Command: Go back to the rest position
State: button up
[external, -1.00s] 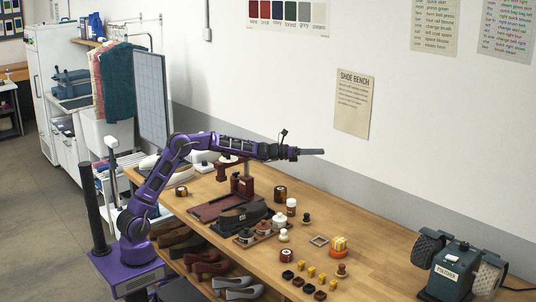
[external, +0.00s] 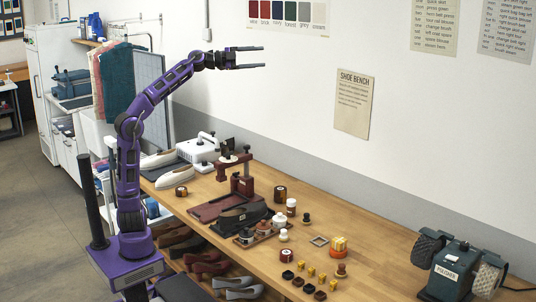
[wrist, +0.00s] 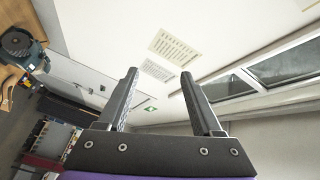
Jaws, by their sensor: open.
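My gripper (external: 262,57) is raised high above the wooden bench in the external view, pointing right along the wall. Its two fingers are apart with nothing between them. The wrist view also shows the open, empty fingers (wrist: 160,102), with the wall and ceiling beyond. My purple arm stands nearly upright from its base at the left end of the bench.
The bench (external: 390,236) holds a dark red press (external: 242,183), small jars, yellow pieces and a polisher (external: 456,268) at the right end. Shoes (external: 206,268) sit on the shelf below. The air around my gripper is clear.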

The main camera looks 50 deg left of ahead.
jog(key=s+d+r+n+g+h, duration=0.1)
jog(key=s+d+r+h, duration=0.15)
jog(key=s+d, duration=0.4)
jog(key=s+d+r+n+g+h, duration=0.1)
jog(key=s+d+r, duration=0.3)
jog(key=d, duration=0.6)
jog(key=s+d+r+n+g+h, duration=0.1)
jog(key=s+d+r+h, duration=0.15)
jog(key=s+d, duration=0.4)
jog(key=w+a+f+n+y, duration=0.1)
jog(key=a+f+n+y, duration=0.2)
jog(key=f, duration=0.4)
jog(key=w+a+f+n+y+p, duration=0.1)
jog(key=w+a+f+n+y, duration=0.2)
jog(key=f, duration=0.5)
jog(key=a+f+n+y, duration=0.3)
jog(key=a+f+y, duration=0.1)
jog(key=f, duration=0.3)
jog(key=s+a+f+n+g+y, duration=0.2)
jog(key=s+a+f, duration=0.3)
jog(key=a+f, duration=0.4)
jog(key=s+a+f+n+g+y+b, duration=0.1)
jog(key=s+a+f+n+g+y, duration=0.1)
jog(key=s+a+f, duration=0.3)
jog(key=s+a+f+n+g+y, duration=0.2)
jog(key=a+f, duration=1.1)
jog(key=f, duration=1)
jog(key=shift+s+a+f+n+g, duration=0.15)
jog(key=shift+s+n+g, duration=0.15)
jog(key=shift+s+n, duration=0.8)
